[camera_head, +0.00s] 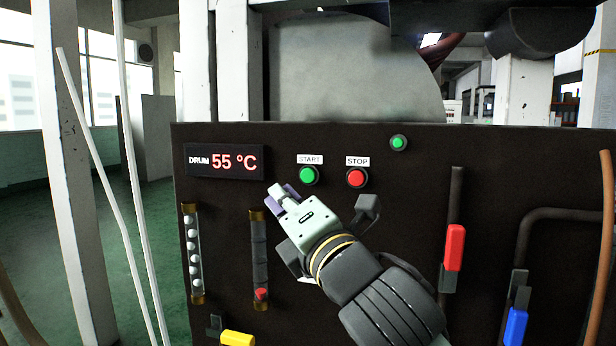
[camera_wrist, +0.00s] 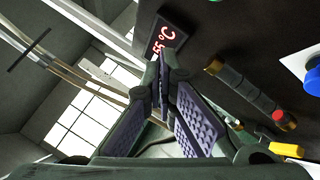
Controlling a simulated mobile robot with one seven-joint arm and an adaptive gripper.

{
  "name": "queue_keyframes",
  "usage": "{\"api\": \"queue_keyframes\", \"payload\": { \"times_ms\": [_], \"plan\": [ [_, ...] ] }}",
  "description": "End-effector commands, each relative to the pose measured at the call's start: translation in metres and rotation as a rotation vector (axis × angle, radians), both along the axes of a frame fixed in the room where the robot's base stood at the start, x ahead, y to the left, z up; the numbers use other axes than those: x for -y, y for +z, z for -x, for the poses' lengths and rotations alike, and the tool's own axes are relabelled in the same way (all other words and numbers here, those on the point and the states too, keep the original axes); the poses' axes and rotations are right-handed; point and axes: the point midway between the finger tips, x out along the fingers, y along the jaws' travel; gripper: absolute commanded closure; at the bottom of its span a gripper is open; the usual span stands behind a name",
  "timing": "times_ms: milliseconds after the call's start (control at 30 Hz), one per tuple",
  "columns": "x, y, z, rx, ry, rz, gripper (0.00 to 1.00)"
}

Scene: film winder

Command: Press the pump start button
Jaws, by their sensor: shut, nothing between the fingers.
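A green round button (camera_head: 309,175) sits under a START label (camera_head: 310,160) on the dark panel. A red button (camera_head: 356,178) under a STOP label is just right of it. No label reading "pump" shows. A smaller green button (camera_head: 398,143), with no label visible, is further right and higher. My gripper (camera_head: 277,194) is left of and slightly below the START button and appears apart from it. Its fingers are shut and empty, pointing up-left in the head view. In the wrist view the closed fingers (camera_wrist: 163,78) point towards the drum display (camera_wrist: 165,38).
The drum display (camera_head: 223,161) reads 55 °C. Two sight tubes (camera_head: 193,255) (camera_head: 259,260) stand below it, the right one close to my gripper. A yellow handle (camera_head: 237,338), a red handle (camera_head: 454,247) and a blue handle (camera_head: 515,327) stick out lower on the panel.

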Motion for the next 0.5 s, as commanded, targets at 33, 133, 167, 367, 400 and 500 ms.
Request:
{"api": "queue_keyframes", "payload": {
  "times_ms": [33,133,167,367,400,500],
  "plan": [
    [0.001,0.0,-0.004,-0.002,0.0,-0.002,1.0],
    [0.004,0.0,-0.014,-0.004,0.001,-0.003,1.0],
    [0.006,0.0,-0.018,-0.004,0.001,-0.003,1.0],
    [0.015,0.001,-0.046,-0.004,0.001,-0.003,1.0],
    [0.016,0.001,-0.051,-0.003,0.001,-0.004,1.0],
    [0.02,0.0,-0.062,-0.002,0.0,-0.002,1.0]
  ]
}}
